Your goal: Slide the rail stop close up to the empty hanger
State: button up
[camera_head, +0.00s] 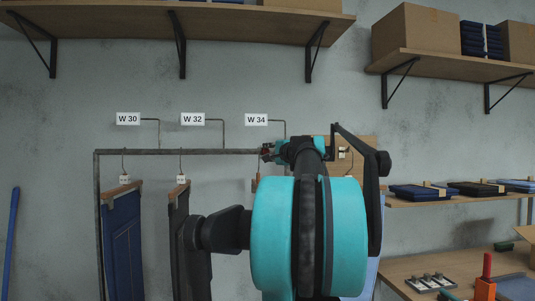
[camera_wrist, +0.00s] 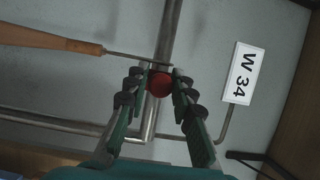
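The red rail stop (camera_wrist: 160,85) sits on the grey metal rail (camera_wrist: 165,45) in the wrist view. My gripper (camera_wrist: 160,78) has a finger on each side of it, and the stop fills the gap between them, so it looks shut on the stop. The empty hanger (camera_wrist: 50,38) has a wooden body, and its thin metal hook reaches the rail just beyond the stop, with very little room between. In the head view my arm hides most of the rail's right end; the hanger (camera_head: 256,184) shows just left of my gripper (camera_head: 267,152).
Blue trousers (camera_head: 122,245) and dark trousers (camera_head: 180,240) hang further left on the rail (camera_head: 200,152). Signs W 30, W 32 and W 34 (camera_head: 256,120) stand above it. Shelves with boxes (camera_head: 415,32) are overhead. A workbench (camera_head: 400,270) with tools is at right.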

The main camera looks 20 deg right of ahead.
jog(key=shift+o, duration=1.4)
jog(key=s+d, duration=0.1)
jog(key=s, duration=1.1)
jog(key=shift+d, duration=0.3)
